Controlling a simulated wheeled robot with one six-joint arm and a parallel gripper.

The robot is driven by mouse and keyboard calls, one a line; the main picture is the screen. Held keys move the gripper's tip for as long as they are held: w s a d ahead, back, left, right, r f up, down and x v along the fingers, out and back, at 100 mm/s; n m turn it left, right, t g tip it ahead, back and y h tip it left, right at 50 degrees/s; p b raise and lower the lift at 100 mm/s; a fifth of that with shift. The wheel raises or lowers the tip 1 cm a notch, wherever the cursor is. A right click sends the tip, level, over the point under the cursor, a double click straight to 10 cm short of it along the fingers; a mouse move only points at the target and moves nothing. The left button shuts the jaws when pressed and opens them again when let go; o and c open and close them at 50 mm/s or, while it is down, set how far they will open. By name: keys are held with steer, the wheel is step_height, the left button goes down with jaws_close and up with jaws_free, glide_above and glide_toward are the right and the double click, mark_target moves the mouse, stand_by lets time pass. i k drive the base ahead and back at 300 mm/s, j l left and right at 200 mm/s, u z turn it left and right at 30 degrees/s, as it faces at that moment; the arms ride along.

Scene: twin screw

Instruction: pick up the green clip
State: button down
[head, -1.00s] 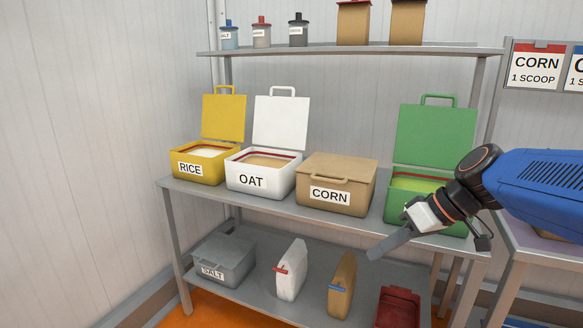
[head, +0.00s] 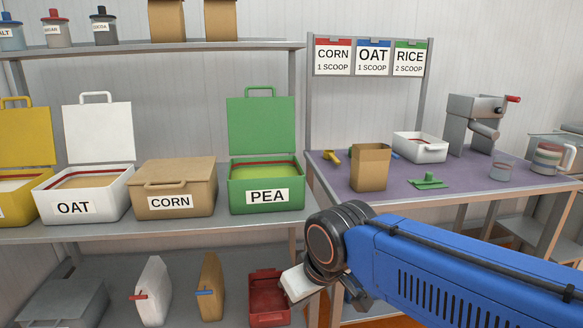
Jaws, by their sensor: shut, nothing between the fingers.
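A flat green piece with a small upright part, which looks like the green clip (head: 429,181), lies on the purple top of the work table (head: 462,196) at the right. It is just right of an open brown paper bag (head: 369,168). My gripper (head: 297,284) is low in the middle of the view, left of and below the clip and well apart from it. Its pale body shows in front of the lower shelf, near a red bin. It is shut and holds nothing; its fingers are mostly hidden.
The green PEA bin (head: 266,195) and brown CORN box (head: 173,189) stand on the left shelf. A red bin (head: 268,298) sits below.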

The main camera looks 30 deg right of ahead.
mark_target(429, 182)
steer(key=z, duration=1.65)
